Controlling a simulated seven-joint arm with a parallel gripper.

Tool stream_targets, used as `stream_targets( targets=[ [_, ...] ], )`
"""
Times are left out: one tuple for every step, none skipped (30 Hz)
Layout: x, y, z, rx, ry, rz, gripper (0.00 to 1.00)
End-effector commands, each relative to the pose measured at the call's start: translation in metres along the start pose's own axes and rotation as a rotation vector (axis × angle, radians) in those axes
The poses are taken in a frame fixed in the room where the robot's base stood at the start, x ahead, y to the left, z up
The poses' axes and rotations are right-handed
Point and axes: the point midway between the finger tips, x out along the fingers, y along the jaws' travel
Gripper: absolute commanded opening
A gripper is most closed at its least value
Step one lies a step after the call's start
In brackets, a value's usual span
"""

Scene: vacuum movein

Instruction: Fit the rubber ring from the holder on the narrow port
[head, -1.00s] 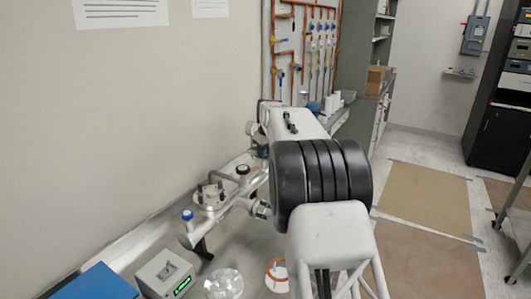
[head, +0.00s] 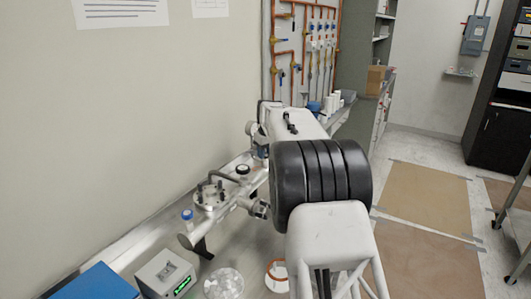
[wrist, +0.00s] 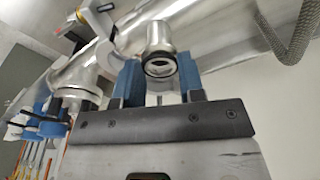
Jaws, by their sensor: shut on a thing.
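In the wrist view, my gripper (wrist: 160,82) has two blue fingers on either side of a small dark rubber ring (wrist: 160,65) and is shut on it. The ring lies in line with the open end of a short metal port (wrist: 160,38). I cannot tell whether the ring touches the port or is seated on it. In the head view, the metal pipe (head: 192,238) carries a short side port (head: 260,209) facing my arm. My gripper is hidden behind my arm there. I cannot make out the holder for certain.
A bolted flange (head: 210,194) sits on the pipe. A braided hose (wrist: 294,35) hangs near the port.

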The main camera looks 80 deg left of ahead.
Motion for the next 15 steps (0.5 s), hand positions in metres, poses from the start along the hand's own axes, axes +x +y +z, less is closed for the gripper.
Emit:
stream_targets(
  targets=[
    [0.0005, 0.0, 0.0001, 0.0, 0.0, 0.0, 0.19],
    [0.0007, 0.0, 0.0001, 0.0, 0.0, 0.0, 0.19],
    [0.001, 0.0, 0.0002, 0.0, 0.0, 0.0, 0.19],
    [0.0013, 0.0, 0.0002, 0.0, 0.0, 0.0, 0.19],
    [0.0015, 0.0, 0.0003, 0.0, 0.0, 0.0, 0.19],
    [0.0019, 0.0, 0.0003, 0.0, 0.0, 0.0, 0.19],
    [0.0022, 0.0, 0.0003, 0.0, 0.0, 0.0, 0.19],
    [0.0024, 0.0, 0.0003, 0.0, 0.0, 0.0, 0.19],
    [0.0028, -0.0001, 0.0004, 0.0, 0.0, 0.0, 0.19],
    [0.003, -0.0001, 0.0004, 0.0, 0.0, 0.0, 0.19],
    [0.0032, -0.0001, 0.0005, 0.0, 0.0, 0.0, 0.19],
    [0.0037, -0.0001, 0.0005, 0.0, 0.0, 0.0, 0.19],
    [0.0039, 0.0, 0.0006, 0.0, 0.0, 0.0, 0.19],
    [0.0042, 0.0, 0.0007, 0.0, 0.0, 0.0, 0.19],
    [0.0045, 0.0, 0.0007, 0.0, 0.0, 0.0, 0.19]
  ],
)
